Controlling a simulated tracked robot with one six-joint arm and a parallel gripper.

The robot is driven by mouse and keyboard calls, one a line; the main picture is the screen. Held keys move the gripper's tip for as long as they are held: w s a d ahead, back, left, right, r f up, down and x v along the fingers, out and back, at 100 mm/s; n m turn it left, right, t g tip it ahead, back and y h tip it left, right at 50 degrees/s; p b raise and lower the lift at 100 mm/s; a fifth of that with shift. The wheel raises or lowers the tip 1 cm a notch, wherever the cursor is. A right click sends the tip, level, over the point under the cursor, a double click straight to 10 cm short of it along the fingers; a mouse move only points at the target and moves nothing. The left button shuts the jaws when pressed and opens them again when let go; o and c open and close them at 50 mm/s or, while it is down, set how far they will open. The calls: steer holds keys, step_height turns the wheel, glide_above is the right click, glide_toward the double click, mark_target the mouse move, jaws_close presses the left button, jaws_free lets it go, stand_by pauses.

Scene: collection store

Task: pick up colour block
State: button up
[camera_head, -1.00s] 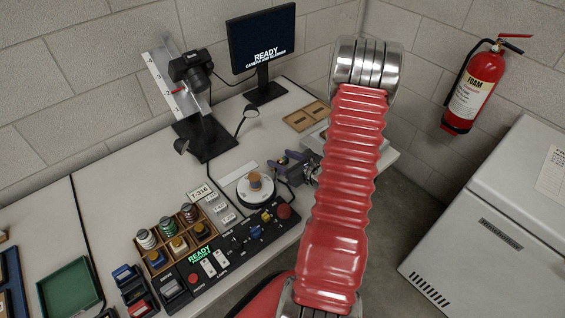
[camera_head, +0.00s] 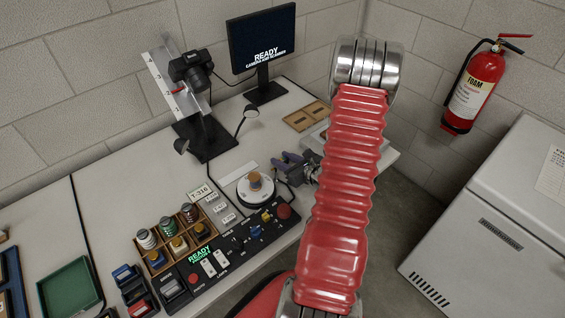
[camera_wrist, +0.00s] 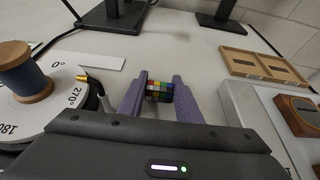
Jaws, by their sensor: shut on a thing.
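The colour block (camera_wrist: 159,91) is a small block with a grid of coloured squares, in the middle of the wrist view. My gripper (camera_wrist: 160,82) has two purple fingers, one on each side of the block, and is shut on it. I cannot tell whether the block touches the table. In the head view my gripper (camera_head: 287,163) is just right of the round turntable, with the block not clearly visible there.
The white turntable (camera_head: 243,198) holds a spool (camera_head: 255,181), close left of my gripper. A wooden tray (camera_wrist: 262,65) and a grey box (camera_wrist: 246,106) stand to the right. A camera stand (camera_head: 207,142) and monitor (camera_head: 262,40) are behind. A control panel (camera_head: 222,262) lies in front.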

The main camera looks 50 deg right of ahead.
mark_target(282, 159)
steer(key=shift+r, duration=0.15)
steer(key=shift+r, duration=4.85)
steer(key=shift+a+r, duration=0.1)
steer(key=w+a+f+n+y, duration=0.1)
steer(key=w+a+n+y, duration=0.1)
steer(key=a, duration=1)
steer(key=w+a+f+n+g+y, duration=0.1)
steer(key=w+a+n+y, duration=0.1)
steer(key=a, duration=1)
steer(key=w+a+f+n+y, duration=0.2)
steer(key=w+a, duration=0.4)
steer(key=a, duration=0.6)
steer(key=shift+a+f+n+g+y, duration=0.1)
steer(key=shift+n+g+y, duration=0.3)
steer(key=shift+y, duration=0.6)
steer(key=shift+w, duration=0.1)
steer(key=d+r+h, duration=0.1)
steer(key=d+r, duration=0.1)
steer(key=r, duration=0.2)
steer(key=w+d+r+m, duration=0.1)
steer(key=d+r, duration=0.1)
steer(key=r, duration=0.2)
steer(key=w+d+r+m+t+h, duration=0.1)
steer(key=d+r, duration=0.2)
steer(key=r, duration=0.1)
steer(key=shift+w+r+h, duration=0.2)
steer(key=shift+r+h, duration=0.05)
steer(key=shift+h, duration=0.05)
